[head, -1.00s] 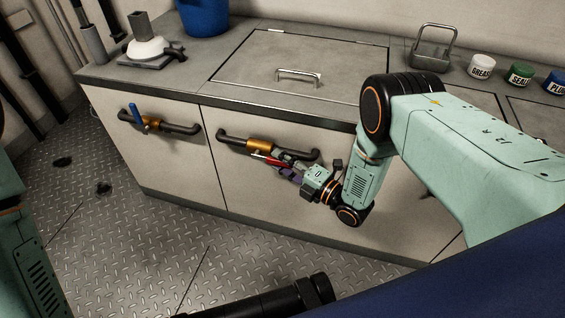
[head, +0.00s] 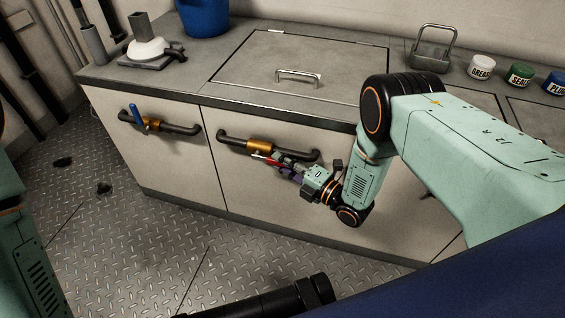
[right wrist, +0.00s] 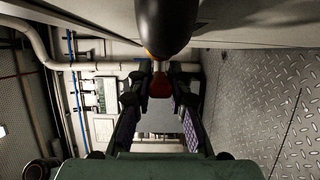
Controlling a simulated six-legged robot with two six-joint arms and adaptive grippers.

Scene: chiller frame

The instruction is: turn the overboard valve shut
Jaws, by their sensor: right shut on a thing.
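A brass valve (head: 261,145) with a red lever handle (head: 262,158) sits in a black pipe (head: 233,138) on the front of the counter. The red handle runs to the lower right, roughly along the pipe. My right gripper (head: 284,165) is shut on the red handle from the right side. In the right wrist view the red handle (right wrist: 160,85) shows between the fingers, below the dark rounded pipe (right wrist: 166,25). The fingers hide part of the handle. My left gripper is out of view. I cannot read any label naming the valves.
A second brass valve (head: 152,124) with a blue handle (head: 138,117) is on the left panel. The counter (head: 215,98) carries a hatch with a handle, a blue bucket (head: 203,15), a metal weight-like block (head: 431,58) and several jars (head: 481,67).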

